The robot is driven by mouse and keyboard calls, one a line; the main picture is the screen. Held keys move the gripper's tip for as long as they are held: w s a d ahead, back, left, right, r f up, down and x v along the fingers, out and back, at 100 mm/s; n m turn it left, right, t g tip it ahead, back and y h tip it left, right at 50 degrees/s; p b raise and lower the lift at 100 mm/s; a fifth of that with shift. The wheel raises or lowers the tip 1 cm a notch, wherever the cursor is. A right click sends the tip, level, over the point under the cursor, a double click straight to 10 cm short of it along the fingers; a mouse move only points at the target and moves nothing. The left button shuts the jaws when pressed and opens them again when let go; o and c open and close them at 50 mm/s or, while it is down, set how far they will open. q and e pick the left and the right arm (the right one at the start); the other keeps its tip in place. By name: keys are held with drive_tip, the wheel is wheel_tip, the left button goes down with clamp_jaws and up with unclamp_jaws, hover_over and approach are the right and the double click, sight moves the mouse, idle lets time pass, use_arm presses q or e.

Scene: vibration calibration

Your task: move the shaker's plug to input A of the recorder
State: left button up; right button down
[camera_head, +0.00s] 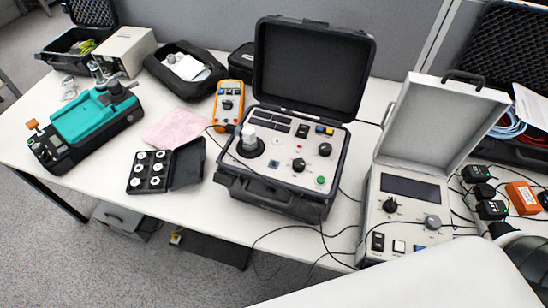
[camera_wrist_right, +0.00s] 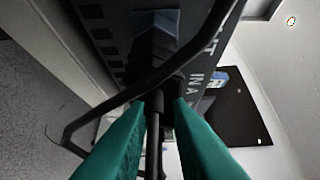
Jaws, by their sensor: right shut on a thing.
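In the right wrist view my right gripper (camera_wrist_right: 160,100) has its two green fingers shut on a slim black plug (camera_wrist_right: 153,135). Just beyond the fingertips is a dark panel (camera_wrist_right: 200,62) with white lettering that reads "IN A" in part, likely the recorder. A blue-grey block (camera_wrist_right: 158,25) stands out on it. I cannot tell whether the plug touches the panel. A black cable (camera_wrist_right: 120,97) loops across in front. In the head view the likely shaker, a black case with a grey panel (camera_head: 285,175), stands open mid-table. My left gripper is not in view.
A grey lidded instrument (camera_head: 405,215) stands right of the case, with black blocks (camera_head: 490,209) and an orange box (camera_head: 522,198) beside it. Loose cables hang over the front edge. A multimeter (camera_head: 228,103) and a tray of discs (camera_head: 150,172) lie left.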

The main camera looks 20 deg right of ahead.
drive_tip(key=shift+r+m+y+p, duration=0.3)
drive_tip(key=shift+m+y+p, duration=0.85)
drive_tip(key=shift+p, duration=0.25)
idle(0.4)
drive_tip(key=shift+s+d+r+m+y+p, duration=0.1)
drive_tip(key=shift+r+m+y+p, duration=0.05)
drive_tip(key=shift+m+y+p, duration=0.4)
drive_tip(key=shift+d+r+m+y+p, duration=0.1)
drive_tip(key=shift+m+y+p, duration=0.2)
drive_tip(key=shift+y+p, duration=0.4)
drive_tip(key=shift+r+m+t+y+p, duration=0.1)
drive_tip(key=shift+m+t+y+p, duration=0.3)
drive_tip(key=shift+m+y+p, duration=0.3)
idle(0.6)
drive_tip(key=shift+s+d+y+p, duration=0.1)
drive_tip(key=shift+y+p, duration=0.25)
drive_tip(key=shift+y, duration=0.05)
drive_tip(key=shift+m+t+y, duration=0.4)
drive_tip(key=shift+y, duration=0.1)
drive_tip(key=c, duration=1.3)
unclamp_jaws()
drive_tip(key=shift+o, duration=0.2)
drive_tip(key=shift+s+r+p, duration=0.1)
drive_tip(key=shift+p, duration=0.2)
